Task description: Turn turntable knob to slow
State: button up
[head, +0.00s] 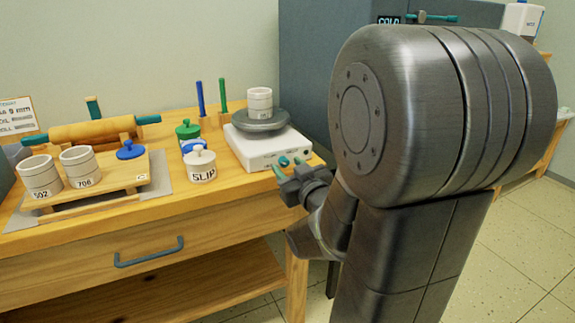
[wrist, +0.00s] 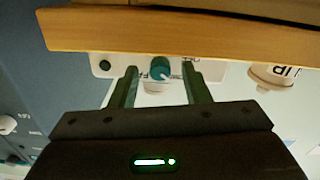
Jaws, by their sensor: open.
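The turntable (head: 247,149) is a white box with a grey round wheel head (head: 261,121) near the table's right end. Its teal knob (head: 283,161) is on the front face and also shows in the wrist view (wrist: 160,67). In the wrist view, lettering near the knob is partly hidden by my fingers, and a pale pointer mark shows on the knob. My gripper (head: 288,168) is open at the front face; in the wrist view its fingers (wrist: 159,74) lie on either side of the knob, with gaps visible. I cannot tell how deep the knob sits between them.
A white cup (head: 260,99) stands on the wheel head. A SLIP jar (head: 201,167) and a green-lidded jar (head: 187,131) stand to its left. Farther left are two cups on a wooden board (head: 122,171) and a rolling pin (head: 93,131). The table edge (wrist: 150,34) crosses the wrist view.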

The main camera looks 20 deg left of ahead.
jog(key=shift+c, duration=0.4)
grip_shut()
